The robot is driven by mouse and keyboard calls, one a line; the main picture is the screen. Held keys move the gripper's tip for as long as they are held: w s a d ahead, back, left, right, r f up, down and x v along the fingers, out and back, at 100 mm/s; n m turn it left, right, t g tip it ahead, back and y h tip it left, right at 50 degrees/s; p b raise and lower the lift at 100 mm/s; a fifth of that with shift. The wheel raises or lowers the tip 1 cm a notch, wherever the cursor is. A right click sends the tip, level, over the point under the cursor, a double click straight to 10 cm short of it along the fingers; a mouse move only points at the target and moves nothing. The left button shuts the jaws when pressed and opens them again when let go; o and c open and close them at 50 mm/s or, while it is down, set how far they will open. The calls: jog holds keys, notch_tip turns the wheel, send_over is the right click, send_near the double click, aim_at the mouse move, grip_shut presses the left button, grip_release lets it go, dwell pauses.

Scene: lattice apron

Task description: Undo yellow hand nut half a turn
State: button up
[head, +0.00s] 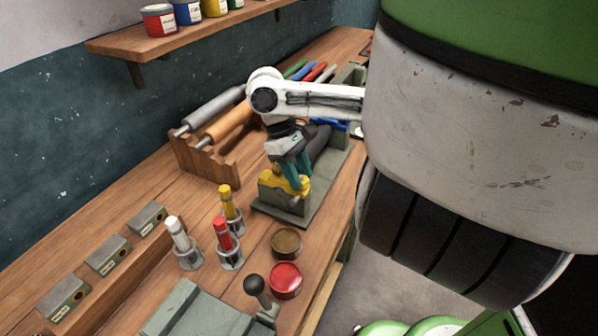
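The yellow hand nut (271,181) sits on a green block (284,202) that stands on a flat grey-green base plate (320,192) on the bench. My gripper (296,181) points down at the nut from above, its teal fingers overlapping the nut in the head view. Yellow shows on both sides of the fingertips. The fingers hide the nut's middle, and I cannot tell whether they press on it or only stand around it.
Red (223,236), white (180,236) and yellow (228,205) markers stand in clear holders on the wooden bench (130,205). A red round tin (285,280) and a brown one (287,243) lie near the front edge. A wooden rack (205,160) holds rollers behind.

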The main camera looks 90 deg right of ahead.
jog(key=c, duration=0.6)
jog(key=shift+o, duration=0.2)
jog(key=shift+a+n+g+h+p, duration=0.1)
jog(key=shift+n+g+h+p, duration=0.3)
jog(key=shift+n, duration=1.2)
jog(key=o, duration=1)
jog(key=shift+o, duration=0.2)
jog(key=shift+w, duration=0.1)
jog(key=v, duration=1)
jog(key=shift+r, duration=0.4)
